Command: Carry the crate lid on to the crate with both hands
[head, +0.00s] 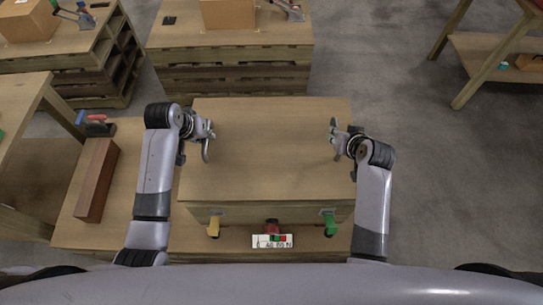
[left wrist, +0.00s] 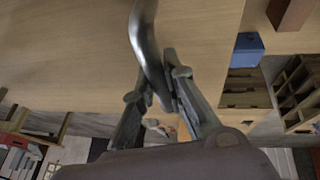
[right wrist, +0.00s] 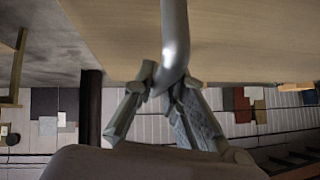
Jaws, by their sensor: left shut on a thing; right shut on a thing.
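The crate lid (head: 270,150) is a broad, flat wooden panel in the middle of the head view. My left gripper (head: 208,138) is shut on a curved metal handle (left wrist: 147,45) at the lid's left side. My right gripper (head: 337,138) is shut on a matching handle (right wrist: 174,40) at its right side. The lid looks about level. The crate (head: 270,215) is mostly hidden under it; part of its front shows below the lid's near edge. I cannot tell whether the lid touches the crate or hangs just above it.
A yellow clip (head: 213,226), a green clip (head: 330,226), a red part (head: 272,227) and a white label (head: 272,241) are at the crate's front. A long brown block (head: 97,180) lies on the bench (head: 70,220) at left. Another bench (head: 230,42) stands behind.

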